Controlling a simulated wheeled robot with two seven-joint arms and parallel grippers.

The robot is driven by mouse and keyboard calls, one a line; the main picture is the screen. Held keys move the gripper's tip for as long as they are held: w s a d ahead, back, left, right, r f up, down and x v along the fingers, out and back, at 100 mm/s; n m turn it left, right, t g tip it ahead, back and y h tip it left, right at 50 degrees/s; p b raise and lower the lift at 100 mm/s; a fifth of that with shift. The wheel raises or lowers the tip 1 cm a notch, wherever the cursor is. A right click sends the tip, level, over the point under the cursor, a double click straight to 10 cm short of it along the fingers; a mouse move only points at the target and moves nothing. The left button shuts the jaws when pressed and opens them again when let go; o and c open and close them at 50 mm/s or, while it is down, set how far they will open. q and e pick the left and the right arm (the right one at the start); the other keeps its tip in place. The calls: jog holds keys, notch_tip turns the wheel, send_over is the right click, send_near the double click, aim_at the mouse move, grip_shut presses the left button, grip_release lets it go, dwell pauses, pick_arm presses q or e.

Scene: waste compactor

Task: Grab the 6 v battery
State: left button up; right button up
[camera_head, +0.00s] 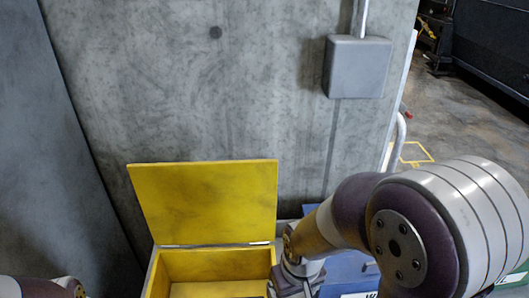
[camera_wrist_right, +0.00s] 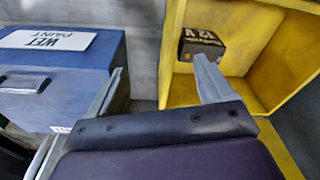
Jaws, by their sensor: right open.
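A dark battery-like block (camera_wrist_right: 202,43) sits inside the open yellow box (camera_wrist_right: 262,110) in the right wrist view. Its label appears to read "12 V"; no block marked 6 V can be made out. In the head view the yellow box (camera_head: 222,262) stands at the bottom centre with its lid up, and the block does not show. My right gripper (camera_wrist_right: 160,82) is open and empty; one finger overlaps the box opening in the picture, below the block, and the other is near the blue box. The gripper's tips are not clear in the head view. My left gripper is out of view.
A blue box (camera_wrist_right: 62,75) with a "WET PAINT" label stands beside the yellow box. The raised yellow lid (camera_head: 207,200) is before a concrete wall (camera_head: 180,100). A grey wall box (camera_head: 358,67) is mounted above. Open floor (camera_head: 465,120) shows at right.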

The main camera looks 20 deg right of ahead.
jog(key=s+d+f+n+g+p, duration=0.1)
jog(key=s+d+n+p, duration=0.2)
jog(key=s+d+n, duration=0.3)
jog(key=s+d+f+n+p, duration=0.2)
jog(key=s+d+n, duration=0.2)
jog(key=s+d, duration=0.35)
jog(key=s+f+n+b, duration=0.1)
jog(key=s+f, duration=0.1)
jog(key=s+a+f+n+b, duration=0.1)
jog(key=s+f, duration=0.1)
jog(key=s+a+f+n+b, duration=0.1)
jog(key=s+f+n, duration=0.1)
jog(key=f, duration=0.1)
jog(key=shift+a+f, duration=0.1)
jog(key=f, duration=0.3)
jog(key=f+b, duration=0.1)
jog(key=f, duration=0.2)
jog(key=shift+s, duration=0.2)
jog(key=shift+f, duration=0.35)
jog(key=c, duration=1.2)
jog(key=shift+d, duration=0.2)
grip_shut()
